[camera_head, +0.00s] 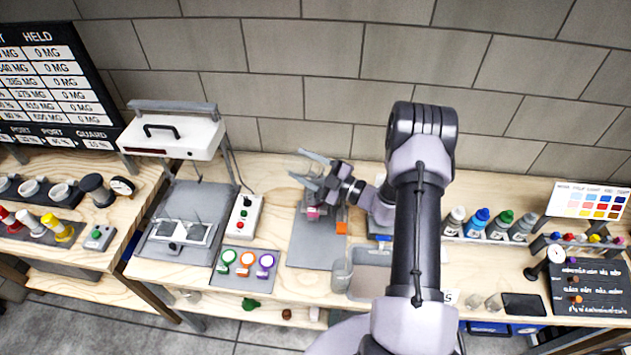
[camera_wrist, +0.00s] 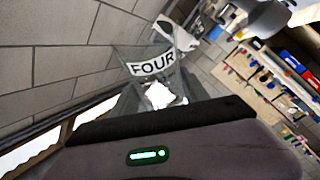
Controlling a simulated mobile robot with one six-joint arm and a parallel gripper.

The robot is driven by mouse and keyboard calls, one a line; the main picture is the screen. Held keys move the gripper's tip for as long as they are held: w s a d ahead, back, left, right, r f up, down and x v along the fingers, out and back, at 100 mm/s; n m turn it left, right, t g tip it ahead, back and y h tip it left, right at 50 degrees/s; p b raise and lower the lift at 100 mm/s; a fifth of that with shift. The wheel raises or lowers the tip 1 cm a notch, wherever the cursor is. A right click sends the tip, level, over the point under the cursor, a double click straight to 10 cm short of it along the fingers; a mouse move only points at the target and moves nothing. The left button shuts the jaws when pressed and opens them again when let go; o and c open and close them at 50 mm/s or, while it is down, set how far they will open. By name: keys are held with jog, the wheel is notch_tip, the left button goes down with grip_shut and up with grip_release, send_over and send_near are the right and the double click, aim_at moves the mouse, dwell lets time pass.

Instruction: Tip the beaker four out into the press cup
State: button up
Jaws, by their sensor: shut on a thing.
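My gripper (camera_head: 307,169) is shut on beaker four, in front of the back wall and above the grey mat. In the wrist view the clear beaker four (camera_wrist: 153,68) shows its white label reading FOUR, beyond the dark edge of my gripper. A pale patch shows low on the beaker; I cannot tell if it is contents. The beaker's outline is not clear in the head view. I cannot identify the press cup for sure. A small pink thing (camera_head: 313,212) is on the grey mat below my gripper, partly hidden.
A white-topped press (camera_head: 175,136) stands left, beside a control box (camera_head: 243,216). A clear vessel (camera_head: 342,274) stands near the front edge beside a grey basin (camera_head: 372,287). Several bottles (camera_head: 478,222) stand at right.

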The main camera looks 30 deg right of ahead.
jog(key=a+n, duration=0.1)
jog(key=a+f+n+g, duration=0.1)
jog(key=n, duration=0.1)
jog(key=a+f+n+h, duration=0.1)
jog(key=shift+s+n+g, duration=0.25)
jog(key=shift+n+g, duration=0.15)
jog(key=a+f+n+h+b, duration=0.5)
jog(key=f+n+h+b, duration=0.45)
jog(key=n+b, duration=0.75)
jog(key=shift+m, duration=0.9)
jog(key=r+p, duration=0.2)
jog(key=r, duration=0.1)
jog(key=r+p, duration=0.1)
jog(key=shift+s+d+r, duration=0.25)
jog(key=shift+s+r, duration=0.05)
jog(key=shift+s, duration=0.1)
